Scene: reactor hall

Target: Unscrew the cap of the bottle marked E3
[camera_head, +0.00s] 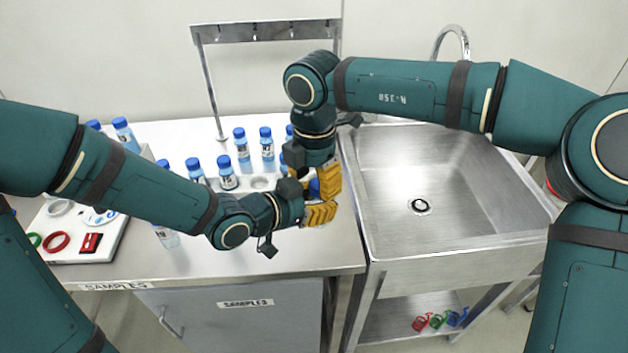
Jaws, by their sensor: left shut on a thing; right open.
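A bottle's blue cap (314,187) shows between my two grippers above the right part of the steel table; the bottle body and any E3 mark are hidden. My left gripper (322,213), with yellow fingers, is shut on this bottle from the left. My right gripper (326,182) points down from above, its yellow fingers open beside the cap. I cannot tell if they touch it.
Several blue-capped bottles (227,178) stand on the table (300,252), some in a white rack. A white tray with coloured rings (57,242) is at left. A metal stand (206,85) rises behind. The sink (400,180) at right is empty.

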